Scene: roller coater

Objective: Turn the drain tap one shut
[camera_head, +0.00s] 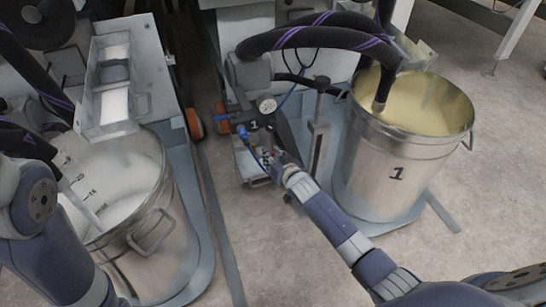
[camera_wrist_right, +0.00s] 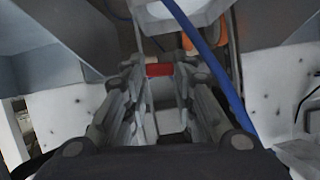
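The right gripper (camera_head: 277,163) is at the end of my right arm, low among the fittings below the gauge between the two buckets. In the right wrist view its two fingers (camera_wrist_right: 160,72) point forward with a narrow gap. A red bar (camera_wrist_right: 160,70), which looks like the tap handle, spans that gap at the fingertips. I cannot tell whether the fingers press on it. The tap body is mostly hidden in the head view. A plate marked 1 (camera_head: 253,124) sits above the gripper.
A steel bucket marked 1 (camera_head: 385,170) with pale yellow liquid stands right of the gripper. A bucket of white liquid (camera_head: 150,235) stands at left. A pressure gauge (camera_head: 267,105), a thick black hose (camera_head: 320,36) and a blue tube (camera_wrist_right: 208,62) are close by.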

